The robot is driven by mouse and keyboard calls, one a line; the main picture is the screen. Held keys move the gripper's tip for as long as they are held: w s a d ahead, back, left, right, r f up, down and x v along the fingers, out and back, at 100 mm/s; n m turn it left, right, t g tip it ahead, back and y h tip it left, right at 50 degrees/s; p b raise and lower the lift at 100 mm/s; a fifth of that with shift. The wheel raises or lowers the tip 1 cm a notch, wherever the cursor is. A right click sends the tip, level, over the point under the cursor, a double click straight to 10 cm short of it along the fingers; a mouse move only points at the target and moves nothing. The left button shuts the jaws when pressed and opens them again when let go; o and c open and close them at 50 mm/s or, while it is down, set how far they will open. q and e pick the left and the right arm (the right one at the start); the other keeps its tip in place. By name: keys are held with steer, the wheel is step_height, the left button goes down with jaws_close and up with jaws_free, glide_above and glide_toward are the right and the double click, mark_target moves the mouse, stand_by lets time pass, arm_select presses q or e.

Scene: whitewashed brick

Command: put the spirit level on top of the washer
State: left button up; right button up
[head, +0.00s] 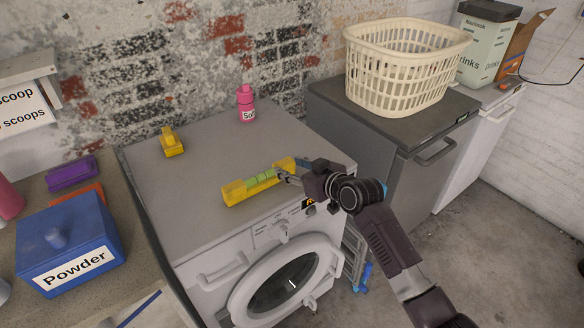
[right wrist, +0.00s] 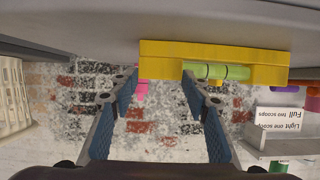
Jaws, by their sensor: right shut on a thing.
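The spirit level (head: 237,191) is a yellow bar with green vials. It lies lengthwise along the front edge of the washer top (head: 205,165), at or just above the surface; I cannot tell if it touches. My right gripper (head: 284,175) is shut on it near its right end, reaching in from the front right. In the right wrist view, which is upside down, the level (right wrist: 245,54) is at the fingertips (right wrist: 161,80), beside the grey washer surface (right wrist: 90,30). The washer's round door is below. My left gripper is not in view.
A yellow object (head: 172,142) and a pink bottle (head: 246,106) stand farther back on the washer. A blue powder box (head: 70,240) and a purple item (head: 72,173) are on the left counter. A cream basket (head: 405,75) sits on the grey appliance at right. The washer's middle is clear.

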steer(key=o, duration=1.2)
steer(key=shift+f, duration=0.1)
steer(key=shift+o, duration=0.2)
steer(key=v, duration=1.2)
steer(key=shift+r, duration=0.2)
